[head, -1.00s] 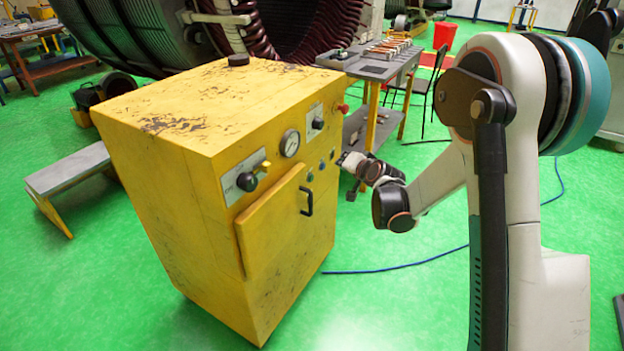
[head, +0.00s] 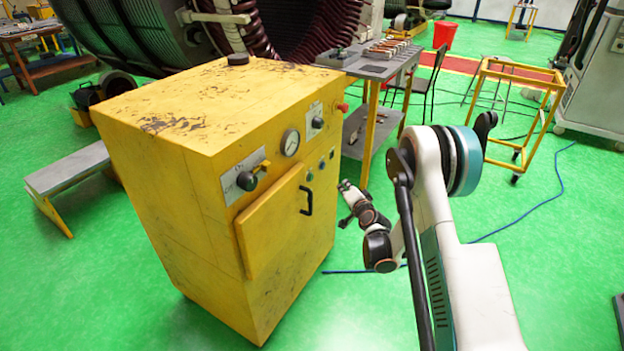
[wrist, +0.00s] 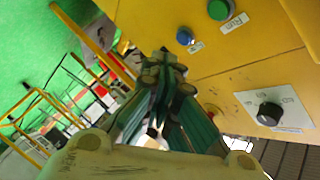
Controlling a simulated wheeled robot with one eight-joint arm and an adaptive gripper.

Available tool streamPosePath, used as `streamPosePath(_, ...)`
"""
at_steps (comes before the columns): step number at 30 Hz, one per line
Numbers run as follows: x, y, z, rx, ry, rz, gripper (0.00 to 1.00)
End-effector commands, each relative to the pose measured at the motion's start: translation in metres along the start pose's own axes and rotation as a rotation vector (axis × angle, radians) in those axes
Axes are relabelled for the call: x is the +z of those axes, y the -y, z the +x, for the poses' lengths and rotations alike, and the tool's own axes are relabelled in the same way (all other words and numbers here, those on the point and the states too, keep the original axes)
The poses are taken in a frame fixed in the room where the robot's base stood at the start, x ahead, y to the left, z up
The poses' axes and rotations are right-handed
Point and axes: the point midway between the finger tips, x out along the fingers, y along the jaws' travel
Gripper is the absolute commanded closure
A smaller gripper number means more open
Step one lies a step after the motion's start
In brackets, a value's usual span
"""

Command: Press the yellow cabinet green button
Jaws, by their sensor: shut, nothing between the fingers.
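The yellow cabinet (head: 190,210) stands in the middle of the head view, its control panel facing right. The green button (head: 322,165) is small on that panel; it shows clearly in the wrist view (wrist: 220,9) at the top edge, next to a blue button (wrist: 184,36). My gripper (head: 343,187) is just right of the panel, a little lower than the buttons in the picture. In the wrist view my gripper (wrist: 163,62) has its fingers together, empty, apart from the green button in the picture. Contact with the cabinet is not visible.
The panel also carries a gauge (head: 290,142), black knobs (head: 247,181), a red button (head: 343,108) and a door handle (head: 306,200). A grey workbench (head: 372,68) stands behind the cabinet. A yellow frame cart (head: 518,75) is at the back right. Green floor is open at right.

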Motion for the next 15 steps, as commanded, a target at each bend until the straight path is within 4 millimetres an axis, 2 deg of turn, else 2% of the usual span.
streamPosePath(8,0.001,0.002,0.002,0.000,0.001,-0.001,1.00)
streamPosePath(15,0.013,0.013,0.016,-0.001,0.002,-0.002,1.00)
